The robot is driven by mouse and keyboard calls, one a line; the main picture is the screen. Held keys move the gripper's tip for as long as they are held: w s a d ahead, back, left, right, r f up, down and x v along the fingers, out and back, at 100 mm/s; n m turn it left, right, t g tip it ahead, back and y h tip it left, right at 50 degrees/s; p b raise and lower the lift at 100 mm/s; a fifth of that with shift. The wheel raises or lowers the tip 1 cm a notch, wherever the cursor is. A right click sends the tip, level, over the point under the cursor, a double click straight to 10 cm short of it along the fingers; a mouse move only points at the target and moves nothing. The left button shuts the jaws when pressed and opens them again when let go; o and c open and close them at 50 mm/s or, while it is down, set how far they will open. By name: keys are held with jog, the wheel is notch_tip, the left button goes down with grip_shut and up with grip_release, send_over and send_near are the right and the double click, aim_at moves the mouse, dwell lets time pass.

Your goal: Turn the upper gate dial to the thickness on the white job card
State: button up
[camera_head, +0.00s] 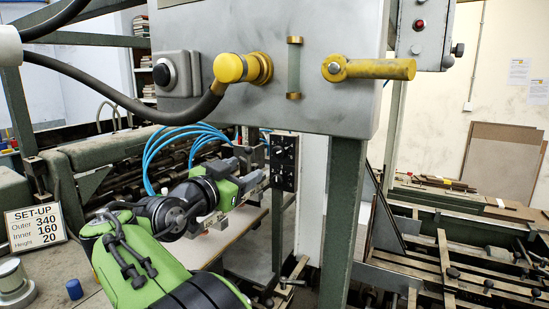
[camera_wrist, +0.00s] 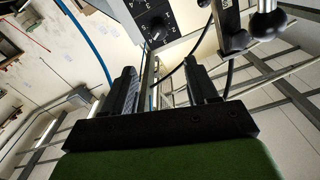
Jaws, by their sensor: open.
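A narrow black dial panel (camera_head: 284,162) hangs beside the green post in the head view, with small dials one above another. In the wrist view part of the panel shows a round black dial (camera_wrist: 157,29) with numerals around it; I cannot tell its setting or whether it is the upper one. My gripper (camera_head: 250,172) is just left of the panel in the head view. In the wrist view its two fingers (camera_wrist: 164,82) are apart with nothing between them. A white card (camera_head: 36,229) at left reads SET-UP, Outer 340, Inner 160, Height 20; no thickness line shows on it.
A grey control box (camera_head: 290,75) with a yellow handle (camera_head: 370,69) and yellow connector hangs above. A green post (camera_head: 342,220) stands right of the panel. Blue hoses (camera_head: 180,140) loop behind my arm. In the wrist view a ball-ended lever (camera_wrist: 268,22) is at upper right.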

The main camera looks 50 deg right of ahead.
aim_at(277, 152)
jog(key=p+x, duration=0.3)
jog(key=x, duration=1.2)
jog(key=shift+s, duration=0.1)
jog(key=shift+d, duration=0.25)
jog(key=shift+c, duration=0.3)
jog(key=c, duration=1)
jog(key=shift+n, duration=0.3)
